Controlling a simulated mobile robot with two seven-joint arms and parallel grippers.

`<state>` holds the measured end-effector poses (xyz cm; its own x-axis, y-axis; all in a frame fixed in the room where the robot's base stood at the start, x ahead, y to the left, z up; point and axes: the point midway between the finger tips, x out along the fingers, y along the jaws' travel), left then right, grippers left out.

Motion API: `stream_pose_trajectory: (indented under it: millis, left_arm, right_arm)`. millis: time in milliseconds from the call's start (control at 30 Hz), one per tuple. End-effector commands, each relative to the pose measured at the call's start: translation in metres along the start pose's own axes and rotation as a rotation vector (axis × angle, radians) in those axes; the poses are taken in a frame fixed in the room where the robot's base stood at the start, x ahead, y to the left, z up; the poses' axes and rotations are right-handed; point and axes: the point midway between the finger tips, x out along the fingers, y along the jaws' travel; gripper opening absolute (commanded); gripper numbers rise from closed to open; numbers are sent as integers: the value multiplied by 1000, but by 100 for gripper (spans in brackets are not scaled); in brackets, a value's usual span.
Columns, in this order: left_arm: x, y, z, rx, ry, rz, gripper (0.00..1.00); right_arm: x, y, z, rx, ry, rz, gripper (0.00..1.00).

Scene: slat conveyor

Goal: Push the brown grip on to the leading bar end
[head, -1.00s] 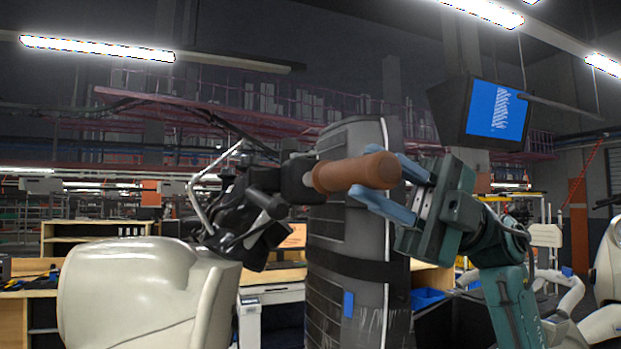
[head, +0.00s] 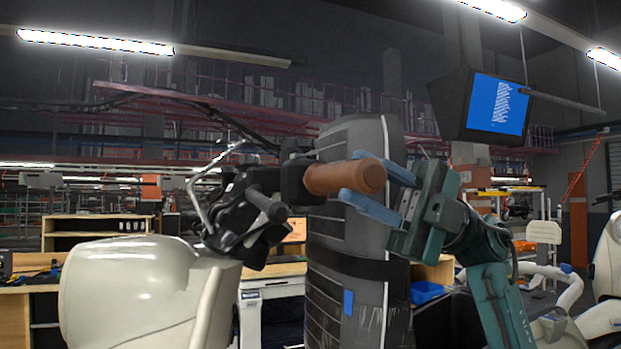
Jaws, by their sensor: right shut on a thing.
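The brown grip (head: 338,178) lies nearly level on the handlebar end, its inner end close against the black switch housing (head: 297,182). No bare bar shows between them in this view. My right gripper (head: 378,190) comes from the right, its blue fingers shut around the outer end of the grip. The grip's round end face shows between the fingers. The handlebar (head: 262,200) with its black levers belongs to a cream scooter body (head: 125,290) at the left. My left gripper is not in view.
A dark padded column (head: 350,262) with a black strap stands right behind the grip. A monitor (head: 492,106) hangs at the upper right. Another pale scooter (head: 605,270) stands at the right edge. Wooden workbenches (head: 25,305) are behind.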

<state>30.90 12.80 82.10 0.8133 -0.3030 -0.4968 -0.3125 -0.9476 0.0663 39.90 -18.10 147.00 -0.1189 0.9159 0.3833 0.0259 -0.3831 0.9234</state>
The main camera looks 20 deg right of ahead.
Motion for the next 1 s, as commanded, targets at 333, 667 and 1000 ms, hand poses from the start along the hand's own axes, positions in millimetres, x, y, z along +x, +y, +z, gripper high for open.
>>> stream_pose_trajectory:
  millis: [333, 667, 1000]
  left_arm:
    - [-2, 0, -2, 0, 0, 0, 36]
    - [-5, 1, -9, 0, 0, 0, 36]
    - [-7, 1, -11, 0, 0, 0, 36]
  right_arm:
    - [0, 1, 4, 1, 0, 0, 10]
    - [0, 1, 15, 0, 0, 1, 10]
    - [0, 0, 22, -1, 0, 0, 10]
